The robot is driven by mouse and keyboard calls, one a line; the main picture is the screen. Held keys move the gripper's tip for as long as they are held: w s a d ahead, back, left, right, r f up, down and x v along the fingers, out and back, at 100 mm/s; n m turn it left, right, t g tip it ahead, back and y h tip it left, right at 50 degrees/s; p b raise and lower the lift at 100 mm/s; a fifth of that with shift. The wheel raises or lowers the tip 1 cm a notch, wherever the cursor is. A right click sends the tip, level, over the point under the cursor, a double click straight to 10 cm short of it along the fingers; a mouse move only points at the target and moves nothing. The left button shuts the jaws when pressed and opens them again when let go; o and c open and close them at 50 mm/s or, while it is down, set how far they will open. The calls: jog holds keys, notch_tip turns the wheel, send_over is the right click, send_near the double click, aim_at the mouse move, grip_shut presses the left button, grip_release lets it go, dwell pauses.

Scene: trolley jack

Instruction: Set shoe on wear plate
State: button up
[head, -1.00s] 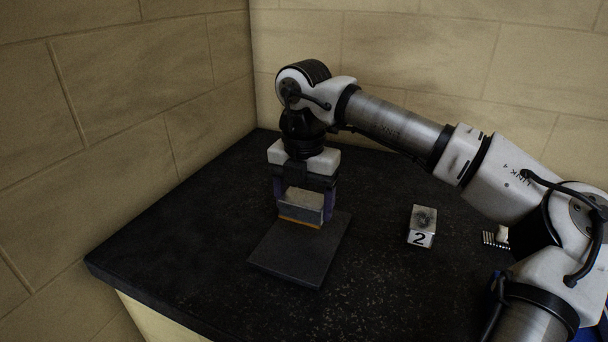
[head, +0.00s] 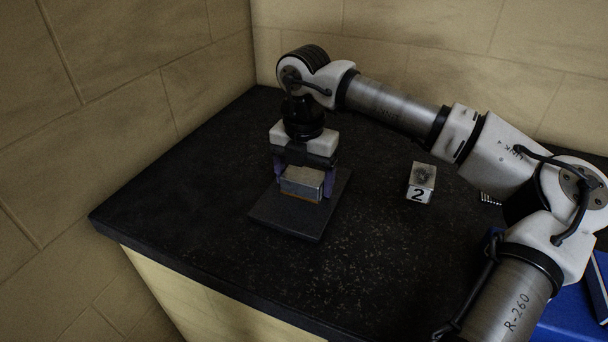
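The shoe, a grey metal block (head: 301,184) with an orange-brown lower edge, is between the two fingers of my gripper (head: 303,186). My gripper points down and is shut on the shoe. The wear plate, a flat dark square (head: 291,222), lies on the black bench top under the shoe. The shoe is over the back part of the plate. I cannot tell whether its underside touches the plate. The fingers hide the shoe's ends.
A grey block marked 2 (head: 421,183) stands on the black bench top (head: 195,215) to the right. Small metal pieces (head: 489,198) lie farther right, partly behind my arm. A blue object (head: 575,312) is at the lower right. Walls close off the left and back.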

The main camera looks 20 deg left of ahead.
aim_at(304, 175)
jog(key=shift+o, duration=1.3)
jog(key=shift+r, duration=0.1)
notch_tip(304, 175, up, 12)
jog(key=b, duration=0.1)
